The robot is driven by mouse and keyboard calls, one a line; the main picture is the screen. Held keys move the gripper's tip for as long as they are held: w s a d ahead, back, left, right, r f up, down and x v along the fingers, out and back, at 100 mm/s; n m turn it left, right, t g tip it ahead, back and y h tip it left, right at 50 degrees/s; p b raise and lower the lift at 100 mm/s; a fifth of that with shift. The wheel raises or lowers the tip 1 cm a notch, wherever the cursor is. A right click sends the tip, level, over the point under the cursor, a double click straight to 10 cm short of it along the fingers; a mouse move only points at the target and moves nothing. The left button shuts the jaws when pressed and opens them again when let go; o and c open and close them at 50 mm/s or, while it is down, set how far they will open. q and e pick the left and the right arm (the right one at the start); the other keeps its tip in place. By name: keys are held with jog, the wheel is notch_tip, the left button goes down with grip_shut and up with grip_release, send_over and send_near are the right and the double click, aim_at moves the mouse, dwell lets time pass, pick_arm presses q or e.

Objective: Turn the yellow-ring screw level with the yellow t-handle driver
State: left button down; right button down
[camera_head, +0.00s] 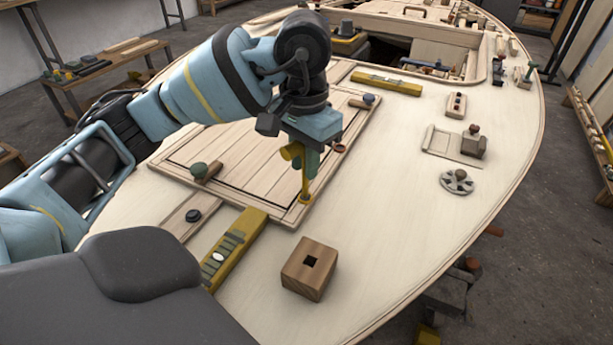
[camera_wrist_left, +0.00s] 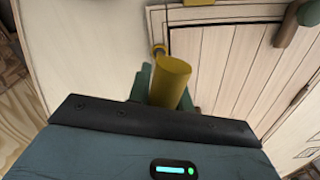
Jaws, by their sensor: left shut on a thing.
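The yellow t-handle driver (camera_head: 305,184) is in my left gripper (camera_head: 304,156), which is shut on its handle. In the head view its shaft points down to the near right corner of the panelled wooden hatch (camera_head: 254,184). In the left wrist view the round yellow handle end (camera_wrist_left: 172,80) sticks out between the green fingers. A small yellow ring (camera_wrist_left: 159,49) shows beside the hatch corner there, partly behind the handle. Whether the driver tip sits in the screw cannot be told, and the screw head is hidden. My right gripper is not in view.
A wooden block with a square hole (camera_head: 310,268) stands near the front. A yellow level (camera_head: 235,246) lies left of it, and another yellow bar (camera_head: 386,83) lies farther back. A grey round disc (camera_head: 456,182) lies at right. Deck between them is clear.

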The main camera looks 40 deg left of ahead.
pick_arm(q)
jog(key=shift+m, duration=1.1)
jog(key=m+b, duration=0.1)
jog(key=m, duration=0.2)
jog(key=shift+m, duration=1.3)
